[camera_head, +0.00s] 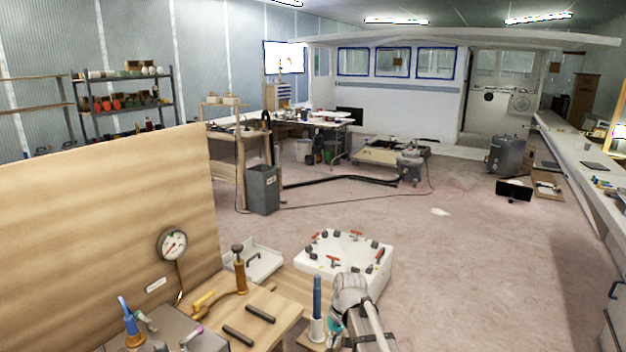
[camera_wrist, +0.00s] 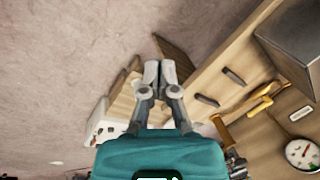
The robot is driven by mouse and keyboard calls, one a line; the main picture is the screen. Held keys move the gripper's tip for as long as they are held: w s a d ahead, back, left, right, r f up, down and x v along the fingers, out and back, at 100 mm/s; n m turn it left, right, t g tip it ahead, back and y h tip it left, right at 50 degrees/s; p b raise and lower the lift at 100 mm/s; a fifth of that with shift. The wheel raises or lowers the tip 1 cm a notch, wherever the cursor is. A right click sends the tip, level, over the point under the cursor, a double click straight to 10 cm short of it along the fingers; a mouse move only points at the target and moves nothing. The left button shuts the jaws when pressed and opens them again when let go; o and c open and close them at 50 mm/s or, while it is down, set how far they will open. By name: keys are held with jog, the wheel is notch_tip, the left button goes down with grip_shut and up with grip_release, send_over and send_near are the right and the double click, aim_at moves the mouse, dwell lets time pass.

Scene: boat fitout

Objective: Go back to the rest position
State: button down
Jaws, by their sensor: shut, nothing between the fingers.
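My gripper (camera_wrist: 157,75) points away from the wrist camera with its two grey fingers together and nothing between them. In the head view my arm (camera_head: 358,305) reaches in at the bottom middle, right of a blue-handled tool standing upright (camera_head: 317,298). The fingers cannot be made out in that view. In the wrist view the fingers lie in front of the edge of the wooden bench and the floor. I cannot tell their height above the bench.
A white block with red-handled valves (camera_head: 378,285) stands beside my arm. A wooden panel with a gauge (camera_head: 172,245) rises at left. Open floor (camera_head: 480,270) lies at right.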

jog(key=s+d+m+h, duration=0.1)
jog(key=s+d+h, duration=0.1)
jog(key=s+d, duration=0.9)
jog(key=shift+s+d+f+m+t+h, duration=0.2)
jog(key=shift+s+d+m+t+h, duration=0.1)
jog(key=shift+s+d+m, duration=0.15)
jog(key=shift+a, duration=0.1)
jog(key=shift+a, duration=0.15)
